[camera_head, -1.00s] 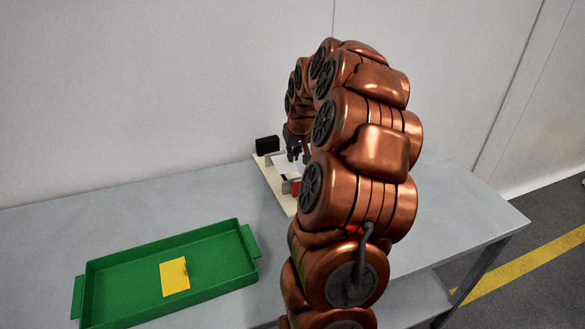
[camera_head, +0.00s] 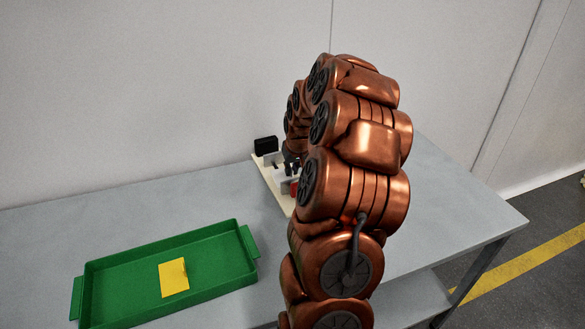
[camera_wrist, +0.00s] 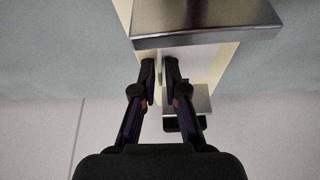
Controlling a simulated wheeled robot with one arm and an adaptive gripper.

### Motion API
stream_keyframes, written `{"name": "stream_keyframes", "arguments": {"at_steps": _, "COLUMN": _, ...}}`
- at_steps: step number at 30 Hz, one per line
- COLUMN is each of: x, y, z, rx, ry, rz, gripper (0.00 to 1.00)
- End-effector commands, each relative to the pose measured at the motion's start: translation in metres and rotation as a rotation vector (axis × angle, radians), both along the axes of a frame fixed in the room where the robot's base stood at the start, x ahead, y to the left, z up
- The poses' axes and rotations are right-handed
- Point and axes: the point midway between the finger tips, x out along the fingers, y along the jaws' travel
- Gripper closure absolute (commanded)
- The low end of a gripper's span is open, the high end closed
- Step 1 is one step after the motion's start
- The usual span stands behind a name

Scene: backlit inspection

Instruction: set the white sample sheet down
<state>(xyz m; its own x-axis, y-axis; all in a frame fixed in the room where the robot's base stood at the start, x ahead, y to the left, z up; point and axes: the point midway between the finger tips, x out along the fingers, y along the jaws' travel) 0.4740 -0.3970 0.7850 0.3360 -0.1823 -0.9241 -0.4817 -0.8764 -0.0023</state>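My gripper (camera_wrist: 161,75) points down over the fixture at the back of the table. In the wrist view its two dark fingers are close together, with a narrow pale gap between the tips. I cannot tell whether they grip something there. A pale white surface (camera_wrist: 195,64) shows beside the right finger; I cannot tell whether it is the white sample sheet or part of the fixture. In the head view my arm hides most of the gripper, and the sheet cannot be made out clearly.
The cream fixture base (camera_head: 274,191) carries a black block (camera_head: 266,145) and a red part (camera_head: 294,188). A metal block (camera_wrist: 205,18) is close to the fingers. A green tray (camera_head: 105,283) with a yellow sheet (camera_head: 173,278) stands front left. The right table end (camera_head: 470,215) is clear.

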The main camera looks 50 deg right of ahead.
Motion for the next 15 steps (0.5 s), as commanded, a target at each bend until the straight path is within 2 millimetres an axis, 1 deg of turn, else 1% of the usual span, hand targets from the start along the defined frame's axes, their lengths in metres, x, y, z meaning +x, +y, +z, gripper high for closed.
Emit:
{"name": "stream_keyframes", "arguments": {"at_steps": 1, "x": 0.0001, "y": 0.0001, "z": 0.0002, "rx": 0.0, "ry": 0.0, "rz": 0.0, "gripper": 0.8}}
{"name": "stream_keyframes", "arguments": {"at_steps": 4, "x": 0.0, "y": 0.0, "z": 0.0002, "rx": 0.0, "ry": 0.0, "rz": 0.0, "gripper": 0.7}}
{"name": "stream_keyframes", "arguments": {"at_steps": 5, "x": 0.0001, "y": 0.0001, "z": 0.0002, "rx": 0.0, "ry": 0.0, "rz": 0.0, "gripper": 0.69}}
{"name": "stream_keyframes", "arguments": {"at_steps": 12, "x": 0.0002, "y": 0.0, "z": 0.0005, "rx": 0.0, "ry": 0.0, "rz": 0.0, "gripper": 0.69}}
{"name": "stream_keyframes", "arguments": {"at_steps": 15, "x": 0.0003, "y": -0.0001, "z": 0.0042, "rx": 0.0, "ry": -0.001, "rz": 0.0, "gripper": 0.69}}
